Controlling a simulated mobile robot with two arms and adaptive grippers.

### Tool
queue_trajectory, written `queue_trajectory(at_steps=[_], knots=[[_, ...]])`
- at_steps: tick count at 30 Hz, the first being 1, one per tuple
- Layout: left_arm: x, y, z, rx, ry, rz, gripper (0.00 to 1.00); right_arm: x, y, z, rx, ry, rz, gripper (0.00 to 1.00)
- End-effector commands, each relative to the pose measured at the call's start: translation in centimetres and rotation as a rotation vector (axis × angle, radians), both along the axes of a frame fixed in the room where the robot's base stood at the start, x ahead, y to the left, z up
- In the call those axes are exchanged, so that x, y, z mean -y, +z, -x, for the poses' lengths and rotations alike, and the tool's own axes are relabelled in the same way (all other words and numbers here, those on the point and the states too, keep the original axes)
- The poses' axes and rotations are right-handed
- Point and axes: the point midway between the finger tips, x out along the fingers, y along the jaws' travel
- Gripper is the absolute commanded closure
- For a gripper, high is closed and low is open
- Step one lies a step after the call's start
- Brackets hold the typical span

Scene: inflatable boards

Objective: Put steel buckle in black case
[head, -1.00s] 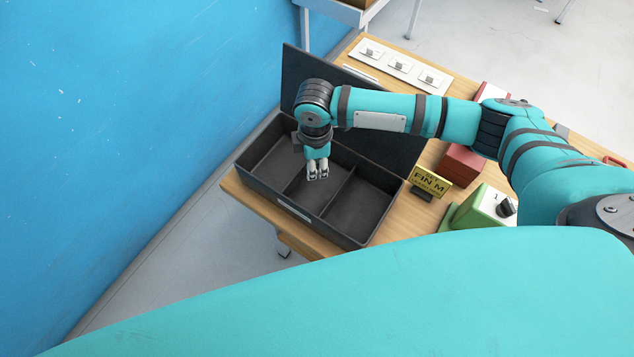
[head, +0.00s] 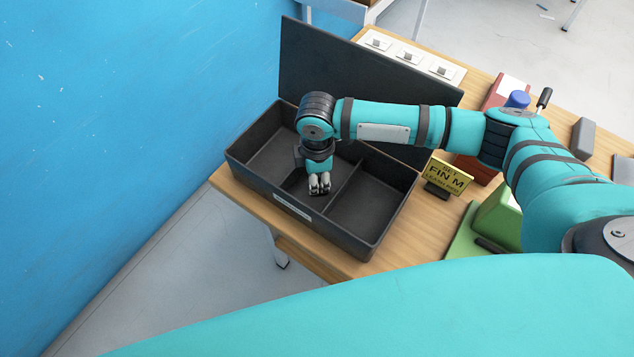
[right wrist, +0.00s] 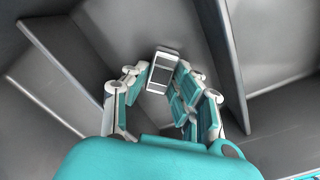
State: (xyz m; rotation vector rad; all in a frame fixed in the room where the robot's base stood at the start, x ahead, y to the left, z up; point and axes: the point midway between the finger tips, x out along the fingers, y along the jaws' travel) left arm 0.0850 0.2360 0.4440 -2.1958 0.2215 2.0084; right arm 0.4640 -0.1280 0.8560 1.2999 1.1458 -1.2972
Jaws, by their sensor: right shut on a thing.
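The black case (head: 372,246) stands open on the wooden table, its lid (head: 375,85) raised at the back. Dividers split it into three compartments. My right gripper (head: 319,184) points down into the middle compartment, near its front wall. In the right wrist view my right gripper (right wrist: 160,92) is shut on the steel buckle (right wrist: 163,72), a small silver rectangular frame at the fingertips. The case floor and divider walls surround it there. I cannot tell whether the buckle touches the floor. In the head view the fingers hide the buckle. My left gripper is out of view.
A yellow sign (head: 446,178) stands right of the case, by a green device (head: 498,218). A white plate (head: 410,58) with small grey pieces lies behind the lid. Red boxes are partly hidden by my arm. A blue wall (head: 130,120) is close on the left.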

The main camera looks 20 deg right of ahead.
Motion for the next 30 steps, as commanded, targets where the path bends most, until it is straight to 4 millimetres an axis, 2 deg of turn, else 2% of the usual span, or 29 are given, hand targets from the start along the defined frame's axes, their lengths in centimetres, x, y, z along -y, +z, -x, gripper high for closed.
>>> queue_trajectory(at_steps=[9,10,15,26,30], knots=[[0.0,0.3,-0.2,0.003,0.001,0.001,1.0,0.0,-0.1,0.0,0.001,0.0,0.0,1.0],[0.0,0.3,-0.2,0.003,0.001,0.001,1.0,0.0,-0.1,0.0,0.001,0.0,0.0,0.74],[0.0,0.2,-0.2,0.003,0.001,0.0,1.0,0.0,-0.1,0.0,0.001,0.0,0.0,0.52],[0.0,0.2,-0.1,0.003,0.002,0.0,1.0,0.0,0.2,0.0,0.001,0.0,0.0,0.52],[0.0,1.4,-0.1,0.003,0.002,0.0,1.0,0.0,1.3,0.0,0.0,0.0,0.0,0.52]])
